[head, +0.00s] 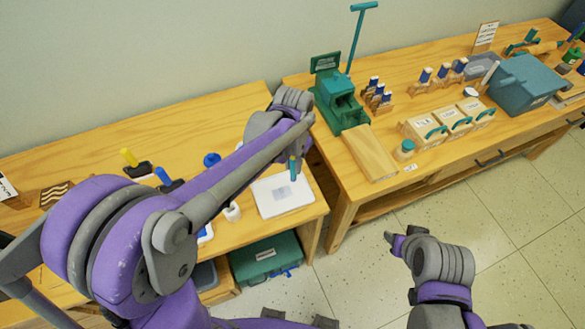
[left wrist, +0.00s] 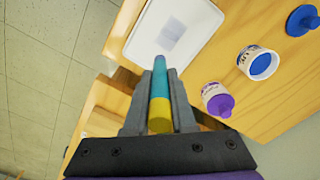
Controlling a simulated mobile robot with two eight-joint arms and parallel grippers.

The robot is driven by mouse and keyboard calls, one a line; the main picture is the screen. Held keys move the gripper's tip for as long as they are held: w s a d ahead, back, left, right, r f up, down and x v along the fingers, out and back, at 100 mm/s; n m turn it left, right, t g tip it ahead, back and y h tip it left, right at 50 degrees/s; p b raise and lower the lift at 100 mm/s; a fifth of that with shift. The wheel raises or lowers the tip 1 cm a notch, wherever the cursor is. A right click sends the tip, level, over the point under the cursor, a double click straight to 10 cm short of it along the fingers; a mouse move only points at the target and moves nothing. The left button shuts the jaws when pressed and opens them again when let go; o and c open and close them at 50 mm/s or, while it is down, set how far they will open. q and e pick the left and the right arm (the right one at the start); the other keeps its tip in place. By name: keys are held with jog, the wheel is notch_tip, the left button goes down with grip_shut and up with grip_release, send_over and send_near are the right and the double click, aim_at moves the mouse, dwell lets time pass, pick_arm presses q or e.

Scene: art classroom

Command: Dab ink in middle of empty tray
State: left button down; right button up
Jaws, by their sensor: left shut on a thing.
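The tray (head: 277,208) is white and flat, at the right end of the left table, with a pale grey square on its middle. It also shows in the left wrist view (left wrist: 139,40). My left gripper (head: 293,160) is shut on a teal and yellow stick (left wrist: 160,92), whose teal end points down over the tray. I cannot tell whether the tip touches it. An open white jar of blue ink (left wrist: 260,64) stands beside the tray, with a blue lid (left wrist: 303,18) farther off. My right gripper (head: 393,238) is over the floor; its jaws are unclear.
A purple-topped jar (left wrist: 218,101) stands near the tray. My left arm hides part of the table. A teal press (head: 337,100), a wooden board (head: 370,152) and small boxes (head: 430,128) are on the right table. A teal case (head: 266,262) sits below the left table.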

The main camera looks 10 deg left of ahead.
pick_arm(q)
notch_tip(320, 180, up, 2)
jog(key=shift+p, duration=0.3)
pick_arm(e)
jog(key=shift+r, duration=0.7)
